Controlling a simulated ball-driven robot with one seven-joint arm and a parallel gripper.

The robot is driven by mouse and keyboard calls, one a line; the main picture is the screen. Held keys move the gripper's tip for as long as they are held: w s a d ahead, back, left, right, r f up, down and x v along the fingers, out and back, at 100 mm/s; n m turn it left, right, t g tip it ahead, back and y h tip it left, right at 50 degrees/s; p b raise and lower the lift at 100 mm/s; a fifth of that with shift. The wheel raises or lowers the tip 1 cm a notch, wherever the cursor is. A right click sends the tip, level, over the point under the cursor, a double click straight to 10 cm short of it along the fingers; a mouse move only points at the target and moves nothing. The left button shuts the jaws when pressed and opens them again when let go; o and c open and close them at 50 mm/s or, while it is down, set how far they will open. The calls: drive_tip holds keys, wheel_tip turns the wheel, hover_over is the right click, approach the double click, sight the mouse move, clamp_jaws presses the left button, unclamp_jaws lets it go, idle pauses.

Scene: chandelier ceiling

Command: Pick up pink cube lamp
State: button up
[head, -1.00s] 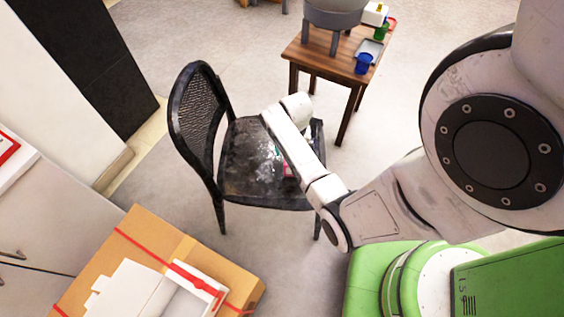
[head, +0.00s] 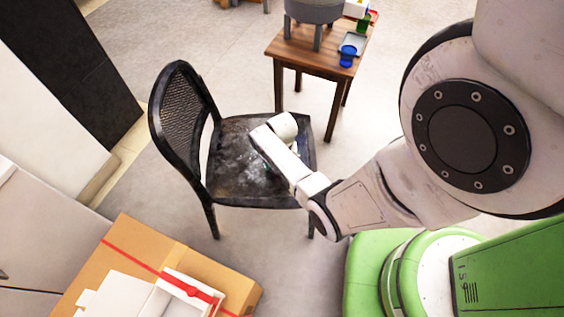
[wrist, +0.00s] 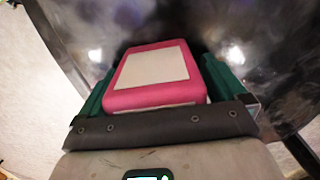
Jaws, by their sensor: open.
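The pink cube lamp (wrist: 153,77) shows in the wrist view as a pink block with a pale top panel. It rests on the dark seat of the black chair (head: 232,150). My gripper (wrist: 155,82) is open, with a green finger on each side of the lamp. The lamp lies between the fingers; whether they touch it I cannot tell. In the head view my arm hides the lamp and the gripper's fingers.
A small wooden table (head: 310,55) with a grey pot (head: 313,10) and a blue cup (head: 347,56) stands behind the chair. A cardboard box (head: 135,255) is at the lower left. Open floor lies left of the table.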

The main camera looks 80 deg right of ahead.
drive_tip(key=c, duration=1.2)
drive_tip(key=shift+r, duration=0.1)
